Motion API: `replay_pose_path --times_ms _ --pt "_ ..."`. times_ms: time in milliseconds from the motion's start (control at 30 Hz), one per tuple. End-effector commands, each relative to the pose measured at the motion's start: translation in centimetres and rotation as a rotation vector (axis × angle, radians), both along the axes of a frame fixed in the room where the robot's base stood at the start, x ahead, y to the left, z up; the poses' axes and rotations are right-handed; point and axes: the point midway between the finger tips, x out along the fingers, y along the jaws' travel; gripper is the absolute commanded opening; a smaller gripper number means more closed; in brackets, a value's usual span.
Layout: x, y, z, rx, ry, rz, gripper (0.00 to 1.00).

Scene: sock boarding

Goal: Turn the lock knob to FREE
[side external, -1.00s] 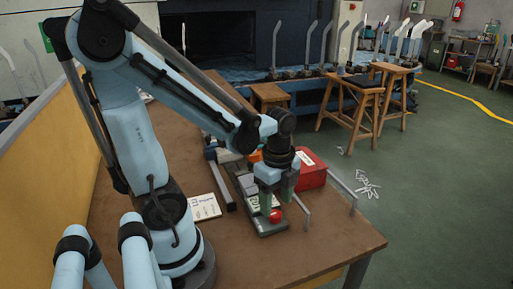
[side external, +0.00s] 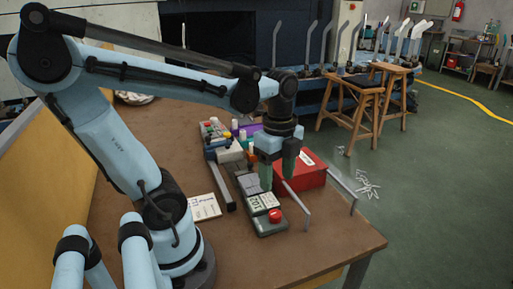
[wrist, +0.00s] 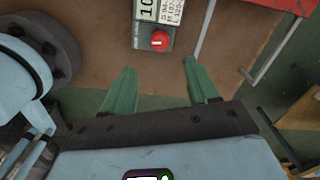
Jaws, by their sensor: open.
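The red lock knob (side external: 275,215) sits on the near end of a grey box (side external: 263,229) on the brown table. In the wrist view the knob (wrist: 160,40) shows a small pale mark, too small for me to read its setting. White label plates (side external: 257,204) lie on the box just behind the knob; the FREE marking is not legible. My gripper (side external: 277,181), with green fingers, is open and empty, above and behind the knob in the side view. In the wrist view the knob lies beyond the open fingertips (wrist: 159,66), apart from them.
A red case (side external: 300,173) stands right of the box, with grey metal rails (side external: 297,207) near it. A dark bar (side external: 222,189) and a printed card (side external: 205,207) lie to the left. Coloured items (side external: 214,130) stand farther back. The front of the table is clear.

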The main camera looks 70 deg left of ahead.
Motion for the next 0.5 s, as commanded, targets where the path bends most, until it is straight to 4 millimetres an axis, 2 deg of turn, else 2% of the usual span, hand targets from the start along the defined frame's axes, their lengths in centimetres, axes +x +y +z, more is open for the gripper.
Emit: replay_pose_path --times_ms 500 --pt "0.0 0.0 -5.9 0.000 0.000 0.000 0.59"
